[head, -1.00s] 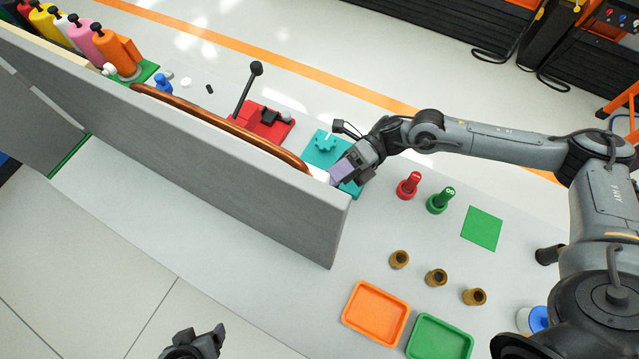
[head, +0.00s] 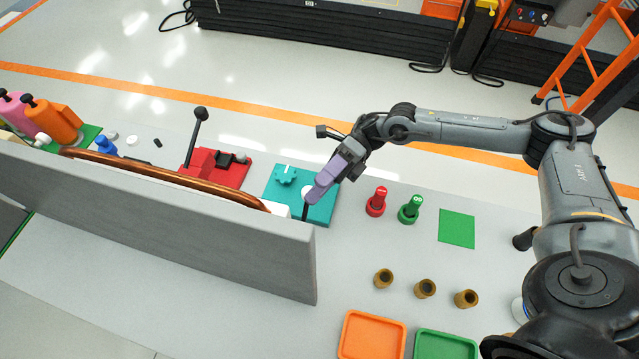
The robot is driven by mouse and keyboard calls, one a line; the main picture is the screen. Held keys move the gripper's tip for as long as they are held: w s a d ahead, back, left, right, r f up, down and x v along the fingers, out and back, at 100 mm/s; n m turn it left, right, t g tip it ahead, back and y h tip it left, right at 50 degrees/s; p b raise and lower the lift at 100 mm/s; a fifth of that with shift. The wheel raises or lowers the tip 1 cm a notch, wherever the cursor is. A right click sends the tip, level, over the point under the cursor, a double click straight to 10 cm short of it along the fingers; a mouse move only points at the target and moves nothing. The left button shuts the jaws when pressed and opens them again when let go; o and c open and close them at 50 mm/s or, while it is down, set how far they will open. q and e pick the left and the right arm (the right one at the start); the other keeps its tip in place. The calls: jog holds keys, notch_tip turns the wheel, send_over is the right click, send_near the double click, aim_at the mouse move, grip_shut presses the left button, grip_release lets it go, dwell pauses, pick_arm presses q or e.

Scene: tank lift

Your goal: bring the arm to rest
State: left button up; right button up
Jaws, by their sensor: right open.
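My right arm comes in from the right and reaches across the table. My right gripper (head: 312,198), with pale purple fingers, points down over the teal plate (head: 272,190). It is open and I see nothing held in it. Whether the fingertips touch the plate cannot be told. A white disc and a dark upright part show beside the fingers on the plate. My left gripper is out of view.
A grey wall panel (head: 180,215) with a copper pipe (head: 150,167) stands left of the gripper. A red base with a lever (head: 215,168), red (head: 376,203) and green (head: 409,208) knobs, several brown cups (head: 425,289), an orange tray (head: 345,345) and a green tray (head: 445,335) stand around.

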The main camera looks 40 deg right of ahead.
jog(key=w+a+r+m+t+h+p, duration=0.4)
jog(key=w+a+m+t+p, duration=0.25)
jog(key=a+m+t, duration=0.2)
jog(key=w+a+r+m+t+h+p, duration=0.45)
jog(key=w+a+m+t+p, duration=0.2)
jog(key=m+p, duration=0.2)
jog(key=s+d+m+g+h+p, duration=0.4)
jog(key=s+d+m+h+p, duration=0.1)
jog(key=s+m, duration=0.6)
jog(key=s+d+m+g+h+p, duration=0.4)
jog(key=s+d+m+p, duration=0.3)
jog(key=s+m, duration=0.3)
jog(key=s+h, duration=0.1)
jog(key=s, duration=0.3)
jog(key=shift+s+d+f+m+p, duration=0.2)
jog(key=shift+s+m+p, duration=0.1)
jog(key=shift+m, duration=0.1)
